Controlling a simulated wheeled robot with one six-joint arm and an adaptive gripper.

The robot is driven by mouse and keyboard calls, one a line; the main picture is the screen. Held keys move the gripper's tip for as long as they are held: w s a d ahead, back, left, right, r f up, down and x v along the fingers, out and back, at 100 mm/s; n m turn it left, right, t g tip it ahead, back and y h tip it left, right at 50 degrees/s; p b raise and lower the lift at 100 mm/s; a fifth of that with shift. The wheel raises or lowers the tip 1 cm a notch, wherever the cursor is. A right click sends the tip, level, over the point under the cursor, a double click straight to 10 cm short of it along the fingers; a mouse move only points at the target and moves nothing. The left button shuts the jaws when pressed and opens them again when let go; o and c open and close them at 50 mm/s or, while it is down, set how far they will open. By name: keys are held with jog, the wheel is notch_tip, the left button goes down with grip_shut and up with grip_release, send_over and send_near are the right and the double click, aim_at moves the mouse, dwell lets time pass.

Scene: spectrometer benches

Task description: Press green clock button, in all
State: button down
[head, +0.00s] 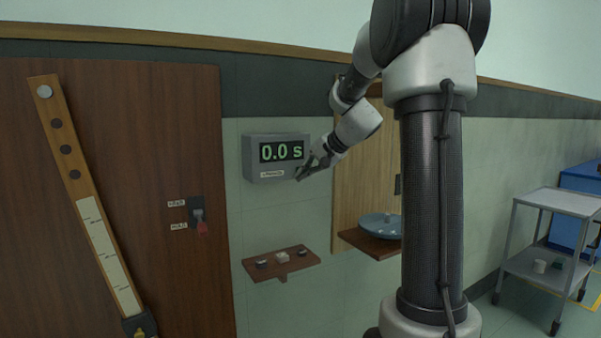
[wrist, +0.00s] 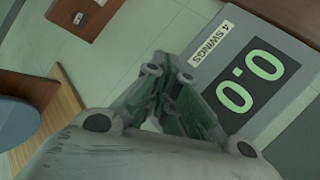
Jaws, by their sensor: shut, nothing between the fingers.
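A grey wall clock (head: 250,157) reads 0.0 s in green digits on a black display (head: 281,152), with a small label below. In the wrist view the clock casing (wrist: 236,27) is close at the right, turned on its side, and its label (wrist: 211,43) reads 4 SWINGS. My gripper (head: 300,175) is at the clock's lower right corner in the head view. In the wrist view my gripper (wrist: 172,76) has its fingers together and empty beside the label. I cannot make out a green button; the fingers cover part of the clock's front. I cannot tell whether they touch it.
A brown wall shelf (head: 281,275) with several small items is below the clock. A wooden board with a blue dish (head: 380,222) on a ledge is to the right. A grey cart (head: 560,200) stands far right.

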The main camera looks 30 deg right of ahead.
jog(key=shift+s, duration=0.3)
jog(key=shift+s+d, duration=0.1)
jog(key=shift+s, duration=2.4)
jog(key=s+f+n+g, duration=0.1)
jog(key=s+f+g, duration=0.1)
jog(key=s+f, duration=0.3)
jog(key=s+a+f+n+g+h, duration=0.1)
jog(key=s+a+n+h, duration=0.1)
jog(key=s, duration=0.9)
jog(key=s+a+f+n+g+h, duration=0.1)
jog(key=s+a+n+h, duration=0.1)
jog(key=s+a+n, duration=0.2)
jog(key=s+n, duration=0.3)
jog(key=s, duration=0.5)
jog(key=shift+s+a+n, duration=0.15)
jog(key=shift+s+n, duration=0.15)
